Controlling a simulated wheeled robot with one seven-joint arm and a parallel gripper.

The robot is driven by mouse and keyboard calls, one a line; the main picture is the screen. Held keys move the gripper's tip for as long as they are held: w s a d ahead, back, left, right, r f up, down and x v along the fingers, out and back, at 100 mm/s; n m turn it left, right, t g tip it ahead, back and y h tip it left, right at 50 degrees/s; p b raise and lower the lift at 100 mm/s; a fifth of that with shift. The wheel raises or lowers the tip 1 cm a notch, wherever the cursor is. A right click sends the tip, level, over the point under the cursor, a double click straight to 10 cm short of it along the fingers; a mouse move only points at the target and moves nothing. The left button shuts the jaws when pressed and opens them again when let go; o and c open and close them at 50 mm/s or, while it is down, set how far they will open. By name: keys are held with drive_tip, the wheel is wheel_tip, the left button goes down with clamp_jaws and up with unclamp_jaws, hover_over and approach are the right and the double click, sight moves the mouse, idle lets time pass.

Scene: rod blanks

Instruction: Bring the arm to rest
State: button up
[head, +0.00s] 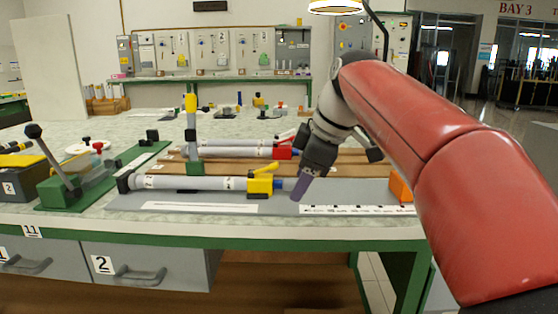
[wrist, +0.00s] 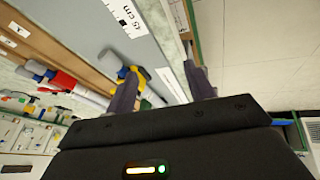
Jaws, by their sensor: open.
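My gripper (head: 302,186) hangs from my red arm at the middle right of the head view, with its fingers pointing down over the grey board on the bench. In the wrist view my gripper (wrist: 160,88) shows two dark fingers spread apart with nothing between them. A white rod (head: 200,183) lies in front on the board, with a yellow clamp (head: 262,182) and a blue tip at its right end. The fingertips are close to the right of that blue tip; I cannot tell if they touch. A second white rod (head: 225,151) with a red clamp (head: 283,150) lies behind.
A white ruler strip (head: 358,210) and an orange block (head: 400,187) are at the board's right. A green lever fixture (head: 58,190) is at left. Drawers (head: 150,265) are below the bench top.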

drive_tip(key=s+d+f+m+h, duration=0.1)
drive_tip(key=s+d+f+m, duration=0.2)
drive_tip(key=s+f+m, duration=0.2)
drive_tip(key=s+d+f+m+t+h+p, duration=0.1)
drive_tip(key=s+d+f+m, duration=0.3)
drive_tip(key=s+f, duration=0.4)
drive_tip(key=s+d+f+m+t+h, duration=0.1)
drive_tip(key=s+d+f+m, duration=0.3)
drive_tip(key=s, duration=0.5)
wheel_tip(320, 180, down, 2)
drive_tip(key=m+h, duration=0.1)
drive_tip(key=m, duration=0.1)
drive_tip(key=shift+f+m+p, duration=0.15)
drive_tip(key=shift+m+p, duration=0.25)
drive_tip(key=shift+s, duration=0.1)
